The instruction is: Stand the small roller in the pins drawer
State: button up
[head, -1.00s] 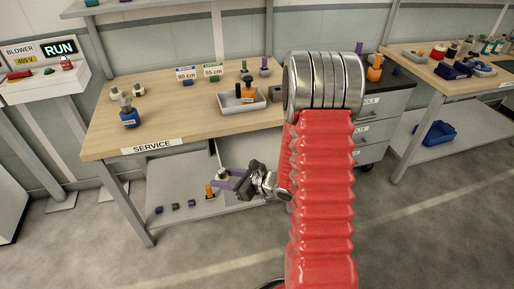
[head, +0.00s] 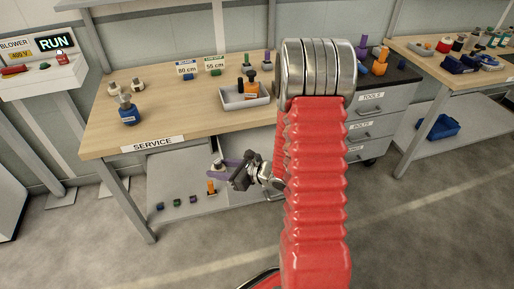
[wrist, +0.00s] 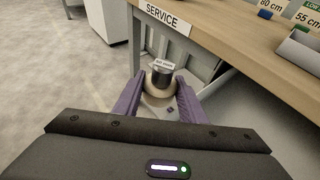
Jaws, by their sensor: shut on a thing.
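My gripper (head: 222,172) is in front of the service bench, below its top and over the lower shelf. The roller is small in the head view (head: 218,164). The drawer cabinet (head: 392,115) stands right of the bench, partly hidden by my red arm. Its drawers look shut.
The service bench (head: 190,115) carries a grey tray (head: 246,103), a blue-based part (head: 128,115) and height signs. Another bench with a blue bin (head: 440,127) is at right. The floor in front is open.

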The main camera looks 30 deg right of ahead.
aim_at(252, 137)
jog(key=u, duration=0.1)
jog(key=k, duration=0.9)
jog(key=z, duration=0.15)
jog(key=i, duration=1.25)
